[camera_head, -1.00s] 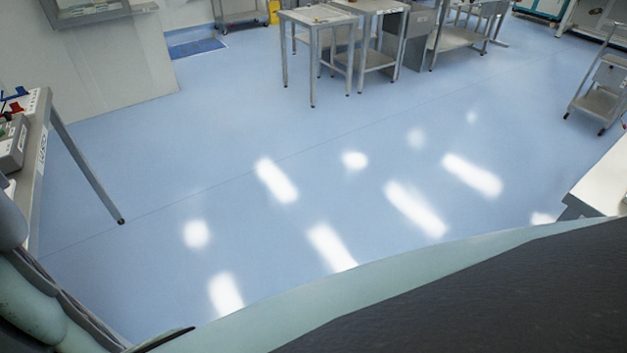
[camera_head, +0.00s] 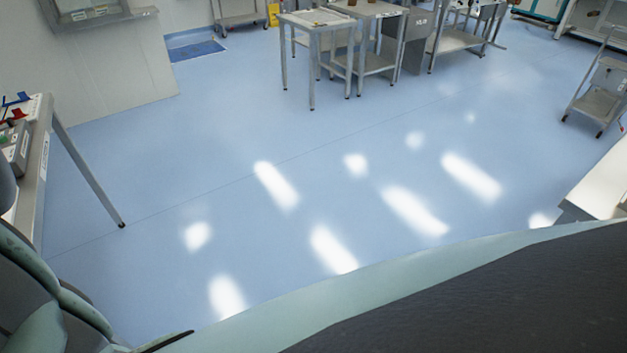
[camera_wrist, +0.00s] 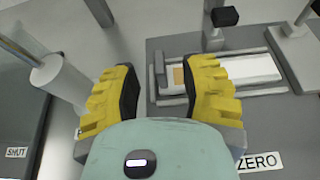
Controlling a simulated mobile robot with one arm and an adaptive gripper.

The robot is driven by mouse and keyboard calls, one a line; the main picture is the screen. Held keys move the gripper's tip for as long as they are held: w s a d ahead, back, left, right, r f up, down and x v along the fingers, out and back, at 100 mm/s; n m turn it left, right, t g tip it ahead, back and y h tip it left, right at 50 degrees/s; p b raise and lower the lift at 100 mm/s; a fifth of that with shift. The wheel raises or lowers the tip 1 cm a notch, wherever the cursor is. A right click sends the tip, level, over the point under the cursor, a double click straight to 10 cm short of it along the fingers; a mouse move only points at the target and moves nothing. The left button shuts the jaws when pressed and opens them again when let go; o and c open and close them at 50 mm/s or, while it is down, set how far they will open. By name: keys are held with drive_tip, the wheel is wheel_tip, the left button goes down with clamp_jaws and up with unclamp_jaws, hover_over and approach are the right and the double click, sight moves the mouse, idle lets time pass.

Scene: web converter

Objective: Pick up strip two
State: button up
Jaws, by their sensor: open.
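My gripper (camera_wrist: 162,80) is open in the wrist view, its two yellow fingers with dark pads spread apart and nothing between them. Beyond the right finger, a pale strip (camera_wrist: 250,69) lies in a grey holder (camera_wrist: 277,93) on a grey surface. A small orange patch shows at the strip's left end, close to the right finger. I cannot read a number on it, so I cannot tell whether it is strip two. The gripper does not show in the head view.
A metal post (camera_wrist: 62,75) stands left of the fingers. Labels read "SHUT" (camera_wrist: 17,152) and "ZERO" (camera_wrist: 262,162). In the head view, a bench (camera_head: 43,150) stands at the left edge, metal tables (camera_head: 312,22) at the back, and open blue floor (camera_head: 300,140) between.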

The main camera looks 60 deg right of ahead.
drive_tip(key=shift+x, duration=1.65)
drive_tip(key=shift+o, duration=0.3)
drive_tip(key=shift+f, duration=0.15)
clamp_jaws()
